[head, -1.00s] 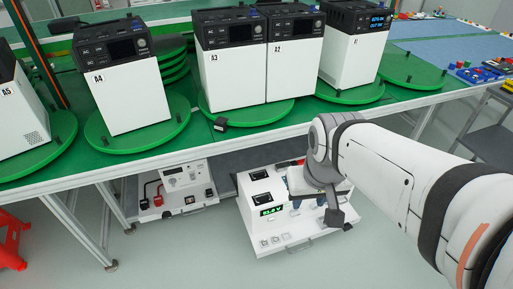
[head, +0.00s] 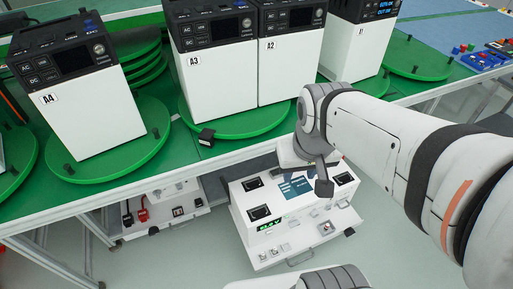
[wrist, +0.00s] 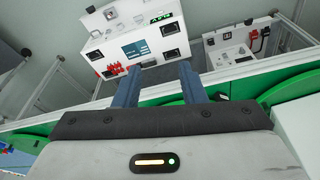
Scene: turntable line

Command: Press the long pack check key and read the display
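A white tester box (head: 246,205) stands under the green bench, with a lit green display (head: 270,226), a dark blue screen and black sockets. The display's characters are too small to read surely. Small keys (head: 275,250) sit on its front ledge; I cannot tell which is the long pack check key. In the wrist view the tester (wrist: 112,48) appears upside down, with its green display (wrist: 160,17) at the top. My gripper (wrist: 160,70) has its two blue fingers apart, with nothing between them. It is apart from the keys; its fingers are hidden in the head view.
White power packs, such as A4 (head: 95,115) and A3 (head: 220,80), stand on green turntables (head: 145,165) on the bench. The bench's front edge (head: 225,158) runs above the tester. A second white unit (head: 165,212) with red and black plugs stands to the left.

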